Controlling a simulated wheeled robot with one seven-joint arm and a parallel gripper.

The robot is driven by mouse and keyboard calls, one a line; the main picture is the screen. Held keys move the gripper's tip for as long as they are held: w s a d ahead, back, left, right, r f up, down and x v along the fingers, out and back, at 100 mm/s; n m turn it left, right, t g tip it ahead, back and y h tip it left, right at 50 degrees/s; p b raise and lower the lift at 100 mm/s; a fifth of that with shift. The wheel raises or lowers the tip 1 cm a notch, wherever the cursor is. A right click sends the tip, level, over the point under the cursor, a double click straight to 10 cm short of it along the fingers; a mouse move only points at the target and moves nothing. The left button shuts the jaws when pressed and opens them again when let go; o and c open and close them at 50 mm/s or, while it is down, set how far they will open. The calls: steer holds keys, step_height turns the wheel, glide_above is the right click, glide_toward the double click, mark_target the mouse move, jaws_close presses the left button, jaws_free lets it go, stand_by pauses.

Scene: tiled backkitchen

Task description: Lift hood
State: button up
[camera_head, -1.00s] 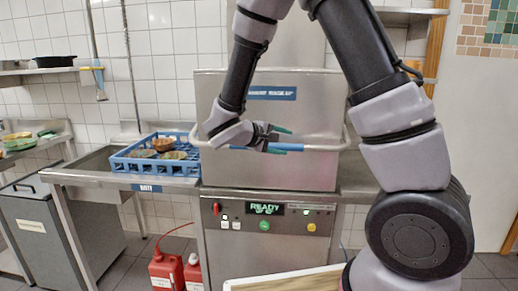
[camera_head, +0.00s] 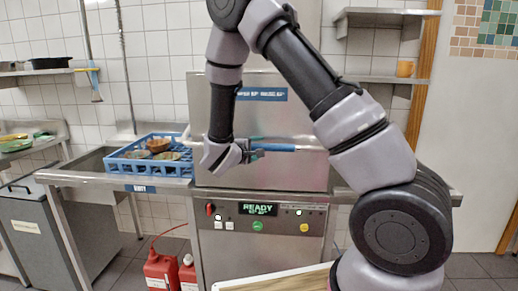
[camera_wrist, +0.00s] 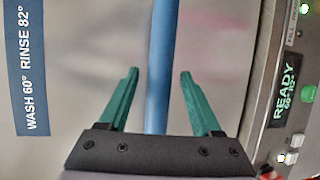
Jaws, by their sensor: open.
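The dishwasher hood (camera_head: 300,171) is a steel box over the machine. It is down, with its lower edge at the worktop. A bar handle with a blue grip (camera_head: 280,147) runs across its front. My gripper (camera_head: 257,151) is in front of the hood at the handle's height. In the wrist view, my gripper's green fingers (camera_wrist: 158,90) are open. The blue bar (camera_wrist: 162,60) runs between them, apart from both fingers in the picture. Whether the bar lies fully within the jaws' depth, I cannot tell.
A blue rack (camera_head: 128,165) with several bowls stands on the steel table left of the hood. The control panel (camera_head: 260,210) below reads READY. Red canisters (camera_head: 163,272) stand on the floor. A wooden-edged board (camera_head: 265,283) is at the front. A shelf (camera_head: 385,79) is at right.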

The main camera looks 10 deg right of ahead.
steer(key=shift+w+d, duration=0.3)
steer(key=shift+w, duration=0.05)
jaws_close()
stand_by(1.2)
